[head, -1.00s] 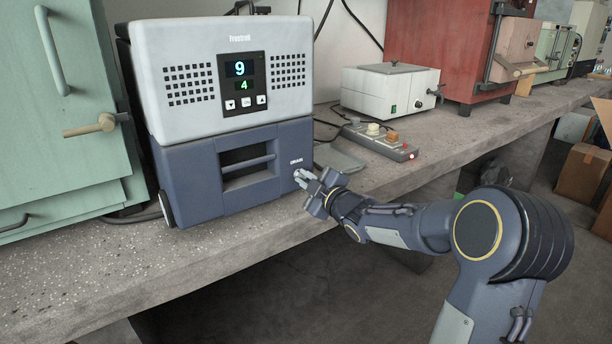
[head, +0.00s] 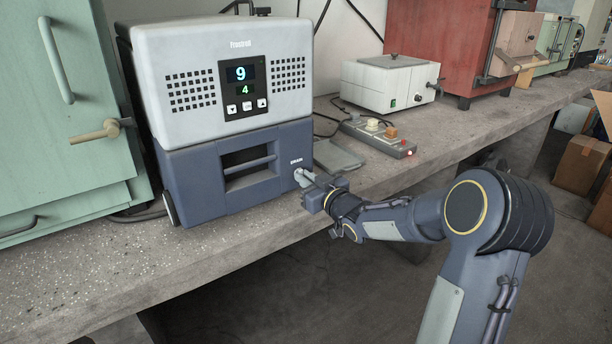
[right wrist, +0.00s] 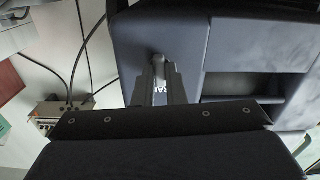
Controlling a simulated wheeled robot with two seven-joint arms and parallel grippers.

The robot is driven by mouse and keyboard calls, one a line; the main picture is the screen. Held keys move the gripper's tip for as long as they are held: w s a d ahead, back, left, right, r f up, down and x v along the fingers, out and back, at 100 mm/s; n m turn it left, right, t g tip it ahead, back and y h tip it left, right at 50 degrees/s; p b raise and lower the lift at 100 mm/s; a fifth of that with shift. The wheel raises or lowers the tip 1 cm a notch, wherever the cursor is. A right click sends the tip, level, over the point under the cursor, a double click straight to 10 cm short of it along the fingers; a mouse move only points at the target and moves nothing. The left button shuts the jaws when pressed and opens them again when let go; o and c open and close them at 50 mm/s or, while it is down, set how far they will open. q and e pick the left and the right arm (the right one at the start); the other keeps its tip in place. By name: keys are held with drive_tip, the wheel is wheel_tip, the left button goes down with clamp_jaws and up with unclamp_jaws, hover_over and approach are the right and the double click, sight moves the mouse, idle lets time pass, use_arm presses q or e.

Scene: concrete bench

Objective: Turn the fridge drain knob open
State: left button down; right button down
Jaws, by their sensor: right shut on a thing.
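The fridge (head: 235,120) is a box with a light grey top and a dark blue lower half, standing on the bench. Its display shows 9 above 4. The drain knob (right wrist: 158,58) is a small light piece at the lower right of the blue front, under the drain label (head: 296,162). My right gripper (head: 306,178) is at the knob and shut on it; in the right wrist view its fingers (right wrist: 162,80) close around it. The fingers and wrist hide much of the knob in the head view. My left gripper is not in view.
The concrete bench (head: 90,265) runs along the wall. A green cabinet (head: 60,140) stands left of the fridge. To the right are a flat grey tray (head: 338,157), a switch box (head: 378,136) and a white box device (head: 390,84). Open space lies in front of the bench.

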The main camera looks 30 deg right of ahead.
drive_tip(key=shift+f+m, duration=0.1)
drive_tip(key=shift+m, duration=0.5)
drive_tip(key=c, duration=1.5)
unclamp_jaws()
drive_tip(key=shift+s, duration=0.1)
drive_tip(key=shift+s+d+p, duration=0.1)
drive_tip(key=shift+s+p, duration=0.2)
drive_tip(key=shift+s, duration=0.05)
drive_tip(key=s, duration=0.4)
drive_tip(key=s+p, duration=0.1)
drive_tip(key=s, duration=0.2)
drive_tip(key=shift+d, duration=0.25)
